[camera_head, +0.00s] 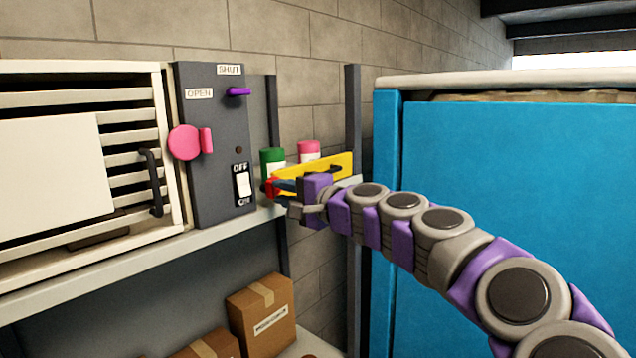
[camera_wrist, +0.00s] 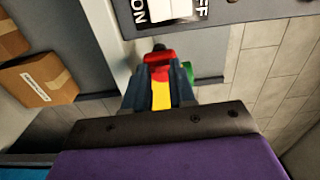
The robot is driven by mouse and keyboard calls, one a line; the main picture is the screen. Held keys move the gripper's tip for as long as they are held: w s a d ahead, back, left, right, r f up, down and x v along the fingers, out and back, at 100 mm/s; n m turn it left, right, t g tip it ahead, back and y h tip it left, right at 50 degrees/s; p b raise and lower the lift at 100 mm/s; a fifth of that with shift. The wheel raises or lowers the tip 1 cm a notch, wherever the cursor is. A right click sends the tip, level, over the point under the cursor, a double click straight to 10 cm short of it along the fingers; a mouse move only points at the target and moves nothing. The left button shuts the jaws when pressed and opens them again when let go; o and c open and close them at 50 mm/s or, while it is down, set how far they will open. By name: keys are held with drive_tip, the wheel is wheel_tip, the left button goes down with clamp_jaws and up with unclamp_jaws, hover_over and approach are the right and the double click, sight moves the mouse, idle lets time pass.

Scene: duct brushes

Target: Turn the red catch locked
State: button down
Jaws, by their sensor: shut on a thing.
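The grey panel (camera_head: 218,130) has a purple lever (camera_head: 238,92), a pink knob (camera_head: 184,142) and a white switch (camera_head: 243,186). Green (camera_head: 272,160) and pink (camera_head: 309,150) containers stand behind the case. A blue cabinet (camera_head: 500,180) stands at right. Cardboard boxes (camera_head: 262,312) sit below.

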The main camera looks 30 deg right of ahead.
drive_tip(key=c, duration=1.7)
unclamp_jaws()
drive_tip(key=shift+w+a+r, duration=0.1)
drive_tip(key=shift+a+r, duration=0.25)
drive_tip(key=shift+r, duration=0.05)
drive_tip(key=shift+c, duration=0.2)
drive_tip(key=shift+f, duration=0.1)
drive_tip(key=shift+c, duration=0.3)
